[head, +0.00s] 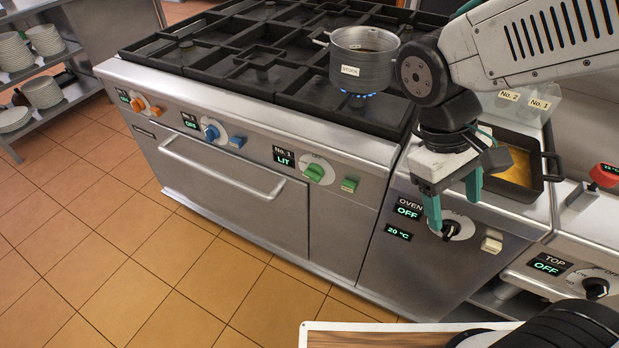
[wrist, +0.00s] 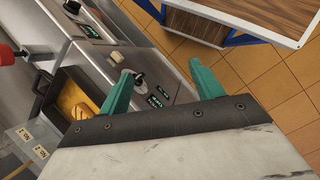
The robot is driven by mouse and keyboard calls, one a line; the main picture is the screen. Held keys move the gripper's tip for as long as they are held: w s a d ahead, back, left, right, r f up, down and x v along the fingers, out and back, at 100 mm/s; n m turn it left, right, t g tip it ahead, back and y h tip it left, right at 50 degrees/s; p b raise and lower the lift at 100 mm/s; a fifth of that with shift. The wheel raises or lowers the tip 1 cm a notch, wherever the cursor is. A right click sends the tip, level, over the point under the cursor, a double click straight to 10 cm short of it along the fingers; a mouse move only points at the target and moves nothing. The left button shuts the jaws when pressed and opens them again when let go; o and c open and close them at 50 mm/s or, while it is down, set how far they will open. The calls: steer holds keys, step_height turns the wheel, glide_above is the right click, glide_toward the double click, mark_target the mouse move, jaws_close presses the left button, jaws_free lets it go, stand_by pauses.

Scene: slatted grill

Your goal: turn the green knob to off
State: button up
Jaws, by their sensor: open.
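The green knob (head: 315,172) is on the front panel of the range in the head view, on a round white dial. The lit display (head: 284,158) to its left, under a "No. 1" label, reads LIT. A green square button (head: 349,185) is to its right. My gripper (head: 455,203) is open and empty, with green fingers pointing down, to the right of the green knob and in front of the oven panel. In the wrist view my gripper (wrist: 162,75) shows spread fingers with nothing between them that they hold. The green knob is not visible in the wrist view.
A steel pot (head: 363,62) stands over a blue flame. A black oven knob (head: 452,230) is close to my fingertips in the head view. Blue (head: 211,132) and orange (head: 138,104) knobs are further left. A black pan (head: 515,170) lies behind my gripper. Floor before the range is clear.

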steer(key=w+a+f+n+t+h, duration=0.2)
steer(key=w+a+f+n+h, duration=0.25)
steer(key=f+n+h, duration=0.2)
steer(key=n+t+y, duration=0.3)
steer(key=n+t, duration=1.3)
steer(key=t, duration=0.1)
glide_toward(311, 178)
steer(key=w, duration=0.2)
steer(key=x, duration=0.8)
steer(key=shift+s+d, duration=0.2)
steer(key=shift+d, duration=0.1)
steer(key=c, duration=1)
